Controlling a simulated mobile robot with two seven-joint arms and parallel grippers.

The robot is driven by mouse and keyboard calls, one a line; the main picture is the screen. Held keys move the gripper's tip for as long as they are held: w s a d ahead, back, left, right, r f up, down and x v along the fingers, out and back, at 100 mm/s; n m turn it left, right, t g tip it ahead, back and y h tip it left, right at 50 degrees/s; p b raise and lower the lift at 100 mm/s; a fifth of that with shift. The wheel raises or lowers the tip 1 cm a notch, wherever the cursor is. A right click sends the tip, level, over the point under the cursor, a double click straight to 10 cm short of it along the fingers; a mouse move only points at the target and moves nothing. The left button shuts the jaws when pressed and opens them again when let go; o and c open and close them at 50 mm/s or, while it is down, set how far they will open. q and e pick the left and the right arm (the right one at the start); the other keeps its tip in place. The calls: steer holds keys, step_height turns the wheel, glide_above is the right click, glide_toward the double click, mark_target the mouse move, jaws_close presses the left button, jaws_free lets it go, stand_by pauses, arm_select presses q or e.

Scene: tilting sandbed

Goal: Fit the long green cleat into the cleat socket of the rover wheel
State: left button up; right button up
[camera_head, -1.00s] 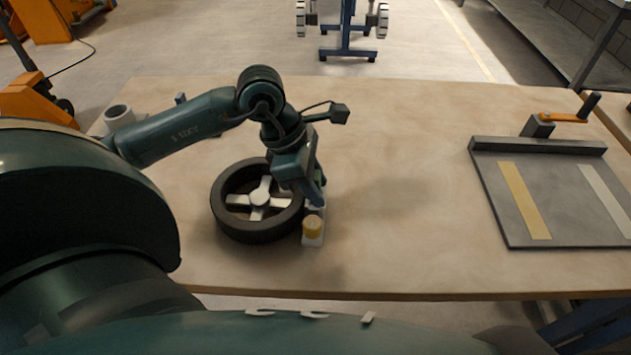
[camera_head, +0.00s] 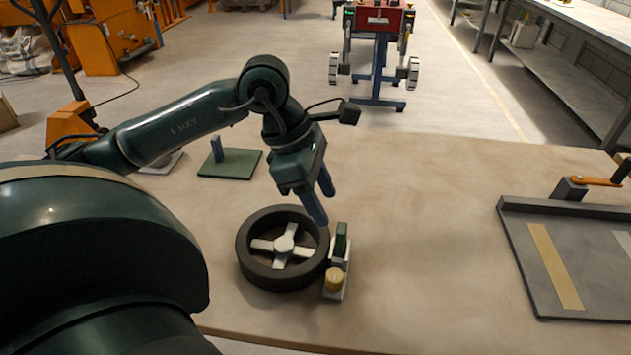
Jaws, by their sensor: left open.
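The rover wheel (camera_head: 252,272), a dark tyre with a pale four-spoke hub, lies flat on the table. The green cleat (camera_head: 340,240) stands roughly upright at the far end of this block, beside the tyre. How deep it sits in the socket is hidden. My left gripper (camera_head: 321,203) is open and empty, above and slightly left of the cleat, apart from it, with its fingers pointing down. My right gripper is not in view.
A green plate with an upright post (camera_head: 222,157) stands behind the wheel. A grey tray (camera_head: 518,255) with yellow and pale strips and an orange-handled crank (camera_head: 601,181) is at the right. The table (camera_head: 430,230) between wheel and tray is clear.

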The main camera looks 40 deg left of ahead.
arm_select(q)
steer(key=v, duration=0.2)
steer(key=shift+a+r, duration=0.1)
steer(key=shift+r, duration=0.3)
steer(key=shift+s, duration=0.1)
